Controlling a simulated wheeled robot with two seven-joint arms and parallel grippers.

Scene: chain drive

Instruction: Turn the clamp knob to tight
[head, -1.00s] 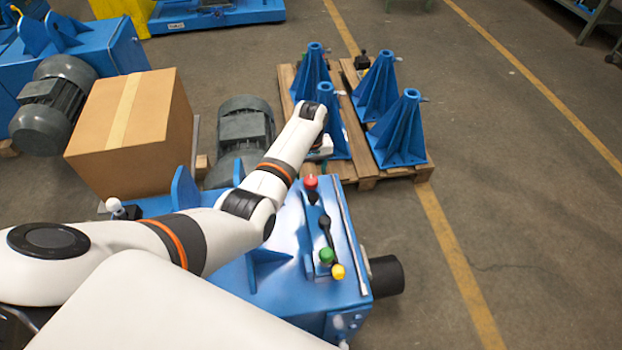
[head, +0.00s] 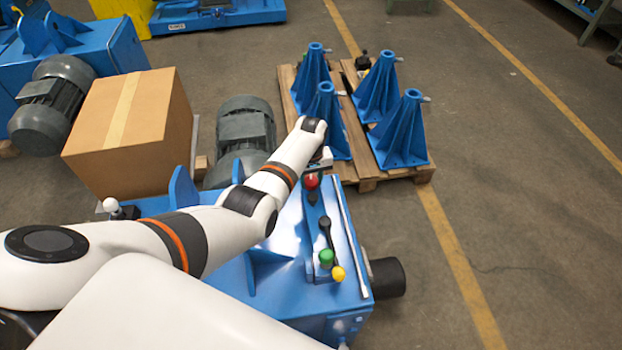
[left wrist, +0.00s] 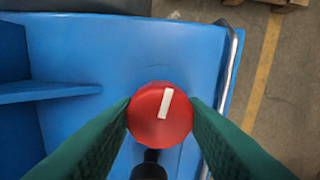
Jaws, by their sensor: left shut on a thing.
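The red clamp knob (left wrist: 148,118) with a white pointer mark shows in the left wrist view, on the blue machine housing. Its white mark points up and slightly to the right. The knob (head: 312,182) is also in the head view, at the far end of the row of controls. My left gripper (left wrist: 160,112) has its two green fingers on either side of the knob, shut on it. In the head view the left gripper (head: 319,164) is right above the knob, partly hidden by my wrist. My right gripper is not in view.
A black lever (head: 326,230), a green button (head: 326,257) and a yellow one (head: 338,273) sit nearer on the same blue housing (head: 290,290). A cardboard box (head: 140,130) and a grey motor (head: 243,135) stand behind. Blue stands (head: 400,135) rest on a pallet.

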